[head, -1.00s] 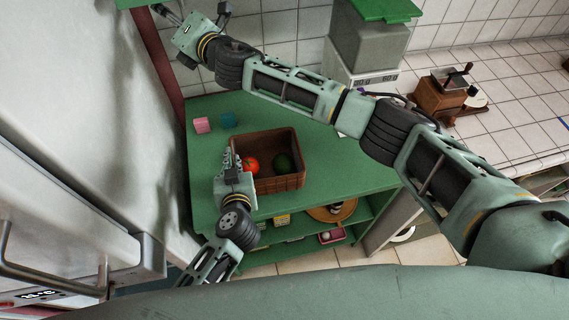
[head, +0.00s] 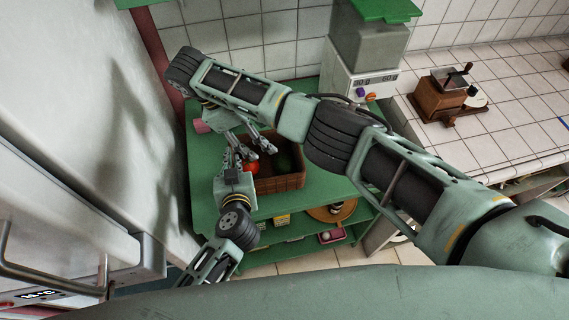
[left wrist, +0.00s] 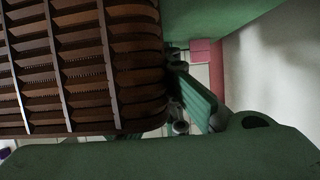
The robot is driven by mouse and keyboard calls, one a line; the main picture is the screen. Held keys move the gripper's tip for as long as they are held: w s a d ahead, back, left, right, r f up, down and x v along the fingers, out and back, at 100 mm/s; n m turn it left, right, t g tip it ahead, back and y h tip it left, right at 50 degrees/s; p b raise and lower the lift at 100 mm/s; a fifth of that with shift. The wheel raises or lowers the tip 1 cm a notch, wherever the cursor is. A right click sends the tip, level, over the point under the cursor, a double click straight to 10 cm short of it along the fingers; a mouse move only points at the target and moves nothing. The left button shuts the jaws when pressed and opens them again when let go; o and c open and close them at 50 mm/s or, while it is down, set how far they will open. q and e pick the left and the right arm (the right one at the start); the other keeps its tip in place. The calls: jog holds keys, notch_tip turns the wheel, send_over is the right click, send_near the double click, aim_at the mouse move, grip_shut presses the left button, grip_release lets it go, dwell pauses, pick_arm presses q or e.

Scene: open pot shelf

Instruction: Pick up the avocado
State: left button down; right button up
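The avocado (head: 284,161) is a dark green shape inside the brown basket (head: 280,184) on the green shelf top, partly hidden by my right arm. It sits right of a red tomato (head: 253,168). My right gripper (head: 257,149) reaches down over the basket's back left part, fingers spread and empty, left of the avocado. My left gripper (head: 232,158) is at the basket's left side; whether its fingers are open or shut is unclear. In the left wrist view the basket's slatted wall (left wrist: 85,65) fills the upper left, close to that gripper.
A fridge (head: 70,190) is close on the left. Lower shelves hold a round wooden tray (head: 325,213) and small items.

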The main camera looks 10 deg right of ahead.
aim_at(281, 159)
jog(key=x, duration=0.6)
jog(key=shift+s+d+f, duration=0.2)
jog(key=shift+s, duration=0.05)
jog(key=shift+a+x, duration=0.1)
jog(key=shift+x, duration=1.25)
jog(key=shift+a+x, duration=0.15)
jog(key=shift+x, duration=1.25)
jog(key=shift+s+f, duration=0.1)
jog(key=shift+s, duration=0.05)
jog(key=c, duration=0.9)
